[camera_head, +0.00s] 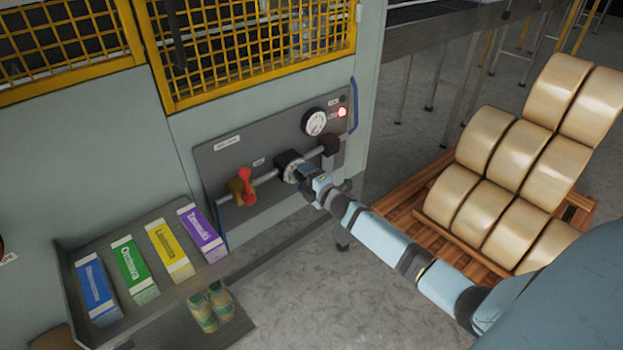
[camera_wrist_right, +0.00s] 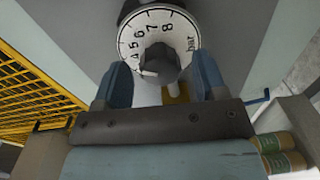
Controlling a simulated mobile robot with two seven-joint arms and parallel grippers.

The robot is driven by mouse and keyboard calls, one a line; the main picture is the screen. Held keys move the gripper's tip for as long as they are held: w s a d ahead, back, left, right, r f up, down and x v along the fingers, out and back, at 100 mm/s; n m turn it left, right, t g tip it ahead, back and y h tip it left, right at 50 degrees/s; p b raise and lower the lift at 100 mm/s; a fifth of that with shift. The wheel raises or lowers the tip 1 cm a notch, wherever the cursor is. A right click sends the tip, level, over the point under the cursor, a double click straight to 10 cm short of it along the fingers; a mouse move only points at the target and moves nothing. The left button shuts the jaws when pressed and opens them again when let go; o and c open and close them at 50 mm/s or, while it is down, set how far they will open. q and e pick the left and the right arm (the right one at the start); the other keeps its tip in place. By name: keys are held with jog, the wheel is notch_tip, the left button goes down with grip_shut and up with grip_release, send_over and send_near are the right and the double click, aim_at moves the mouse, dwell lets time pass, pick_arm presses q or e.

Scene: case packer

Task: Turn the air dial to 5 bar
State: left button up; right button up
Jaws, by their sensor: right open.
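The air dial (camera_head: 292,168) sits on the pipe of the grey panel, with a white ring around a dark knob. In the right wrist view its ring (camera_wrist_right: 178,22) shows the numbers 4 to 8 and the word "bar". A short white mark (camera_wrist_right: 148,73) on the knob's lower left points left, close to the 4; its exact reading is unclear. My right gripper (camera_wrist_right: 162,76) is open, one finger on each side of the knob's lower part. I cannot tell whether they touch it. In the head view the right gripper (camera_head: 307,172) hides part of the dial. My left gripper is not in view.
A round gauge (camera_head: 315,122) and a lit red lamp (camera_head: 343,112) are above the dial. A red valve handle (camera_head: 245,184) is left of it. A grey shelf (camera_head: 72,262) holds several colored cartons. Rolls on a wooden pallet (camera_head: 405,190) stand at right.

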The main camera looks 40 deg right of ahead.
jog(key=s+d, duration=0.1)
jog(key=s, duration=1.2)
jog(key=shift+s+r, duration=0.25)
jog(key=shift+s, duration=0.1)
jog(key=s+a+f+m+g+y, duration=0.1)
jog(key=s+a+f+m+g, duration=0.3)
jog(key=s+a+m, duration=0.6)
jog(key=s+a+f+m+g+y, duration=0.1)
jog(key=s+a+f+m+g, duration=0.35)
jog(key=s+a, duration=0.9)
notch_tip(320, 180, up, 10)
jog(key=a+t+p, duration=0.1)
jog(key=t+p, duration=0.1)
jog(key=p, duration=1.1)
jog(key=shift+m, duration=0.45)
jog(key=shift+w+a+r, duration=0.1)
jog(key=shift+w, duration=0.05)
